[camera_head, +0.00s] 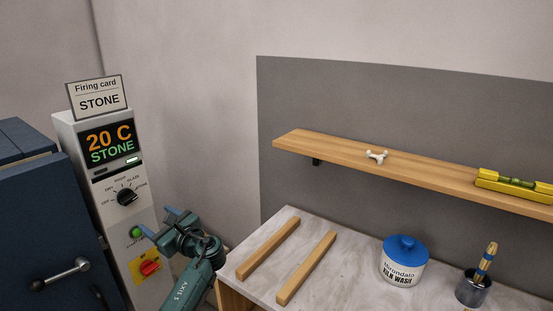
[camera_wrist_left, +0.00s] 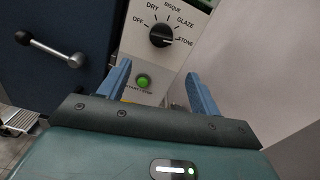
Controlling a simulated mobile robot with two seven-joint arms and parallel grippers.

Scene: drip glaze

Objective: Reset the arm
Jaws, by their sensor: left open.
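My left gripper (camera_head: 159,222) is open and empty in front of the lower part of the white kiln control panel (camera_head: 117,199). In the left wrist view its two blue fingers (camera_wrist_left: 160,88) stand apart, with the green start/stop button (camera_wrist_left: 143,81) visible between them. The black dial (camera_wrist_left: 161,35) above points toward STONE. In the head view the display (camera_head: 110,143) reads 20 C STONE, and the card (camera_head: 97,98) on top reads Firing card STONE. My right gripper is not in view.
A dark blue kiln (camera_head: 45,221) with a lever handle (camera_head: 60,275) stands left of the panel. A marble-topped table (camera_head: 335,283) at right carries two wooden strips, a blue-lidded kiln wash jar (camera_head: 403,262) and a brush cup (camera_head: 472,289). A shelf (camera_head: 430,178) above holds a yellow level (camera_head: 513,185) and a small white piece (camera_head: 377,156).

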